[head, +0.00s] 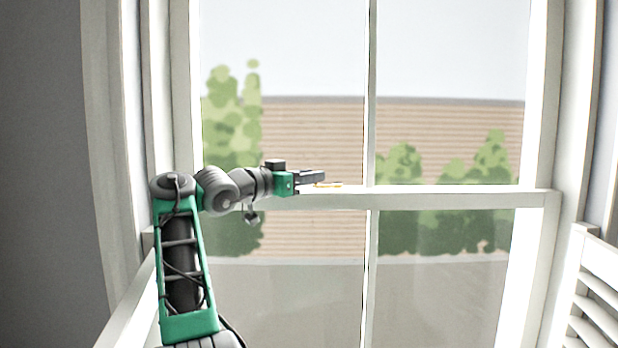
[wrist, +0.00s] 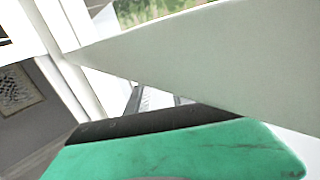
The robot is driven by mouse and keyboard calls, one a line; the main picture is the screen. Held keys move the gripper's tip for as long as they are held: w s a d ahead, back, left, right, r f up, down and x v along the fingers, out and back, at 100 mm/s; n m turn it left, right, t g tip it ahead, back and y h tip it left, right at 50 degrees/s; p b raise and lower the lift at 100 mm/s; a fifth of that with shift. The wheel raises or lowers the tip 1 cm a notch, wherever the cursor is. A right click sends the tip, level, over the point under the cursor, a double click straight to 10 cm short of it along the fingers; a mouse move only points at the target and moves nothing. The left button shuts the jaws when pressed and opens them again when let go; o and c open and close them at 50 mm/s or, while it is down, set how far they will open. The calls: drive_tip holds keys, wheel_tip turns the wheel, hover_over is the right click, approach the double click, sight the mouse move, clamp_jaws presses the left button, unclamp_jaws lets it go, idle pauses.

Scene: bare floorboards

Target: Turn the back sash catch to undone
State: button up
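A small brass-coloured sash catch (head: 329,184) sits on top of the window's horizontal meeting rail (head: 450,199), left of the upright bar. My gripper (head: 318,179) reaches in from the left at rail height, its dark fingers right at the catch's left end. I cannot tell whether they touch it or how far apart they are. In the wrist view, the green gripper body fills the bottom and the dark fingers (wrist: 158,98) are partly hidden by a large pale surface. The catch cannot be made out there.
A white frame with glass panes surrounds the rail. The upright glazing bar (head: 371,110) stands just right of the catch. A white louvred shutter (head: 594,300) is at the lower right. A patterned panel (wrist: 18,90) shows at the left of the wrist view.

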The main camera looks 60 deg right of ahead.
drive_tip(key=shift+o, duration=0.9)
drive_tip(key=shift+r+t, duration=0.1)
drive_tip(key=shift+t, duration=0.2)
